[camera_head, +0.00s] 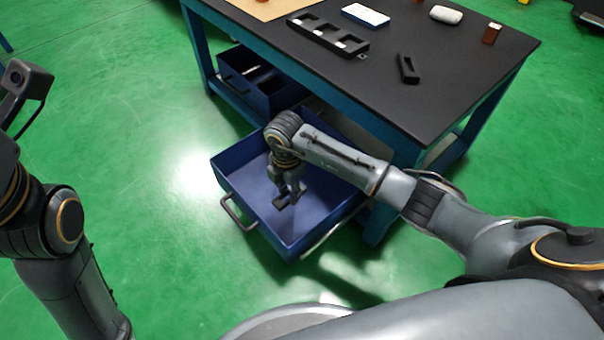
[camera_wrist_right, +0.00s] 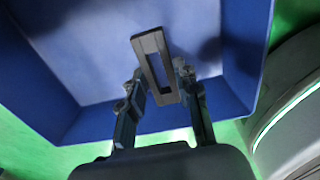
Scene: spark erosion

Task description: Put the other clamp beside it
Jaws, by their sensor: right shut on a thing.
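My right gripper (camera_head: 287,196) points down inside the open blue drawer (camera_head: 222,180). In the right wrist view, my right gripper (camera_wrist_right: 165,98) is shut on a dark clamp (camera_wrist_right: 148,42), a long frame with a slot through it. The clamp is over the drawer floor; I cannot tell whether it touches it. Another dark clamp-like piece with a slot (camera_head: 405,66) lies on the black tabletop (camera_head: 440,95). The dark end of my left arm (camera_head: 25,82) is at the left edge, its fingers not clear.
A black tray with compartments (camera_head: 327,36), a blue-and-white box (camera_head: 365,15), a white rounded item (camera_head: 446,14) and a brown block (camera_head: 491,33) stand on the table. A second open drawer (camera_head: 262,97) lies behind. The tabletop's front right is clear.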

